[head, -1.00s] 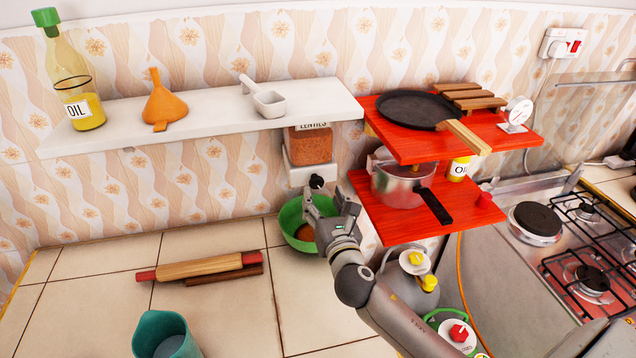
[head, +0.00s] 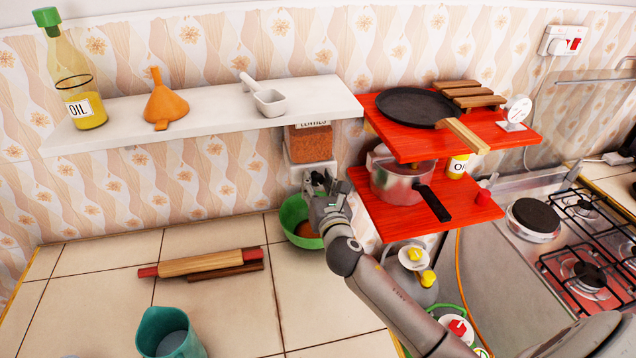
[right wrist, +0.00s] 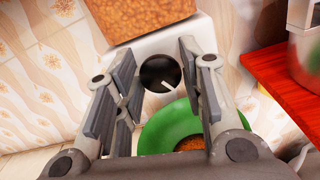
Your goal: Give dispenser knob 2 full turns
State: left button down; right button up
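The lentil dispenser (head: 310,146) hangs on the wall under the white shelf, with orange lentils behind its clear front. Its round black knob (right wrist: 160,73) with a white pointer line shows in the right wrist view; the line points to the lower right. My right gripper (head: 320,182) is at the dispenser's white lower part and hides the knob in the head view. In the right wrist view my right gripper (right wrist: 158,57) is open, one finger on each side of the knob, with visible gaps. My left gripper is not in view.
A green bowl (head: 288,221) with some lentils stands under the dispenser; my gripper partly covers it. A red shelf (head: 482,212) with a pot (head: 394,184) is close on the right. The white shelf (head: 205,118) is above. A rolling pin (head: 200,264) lies on the counter.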

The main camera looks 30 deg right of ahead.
jog(key=c, duration=0.5)
jog(key=shift+m, duration=0.3)
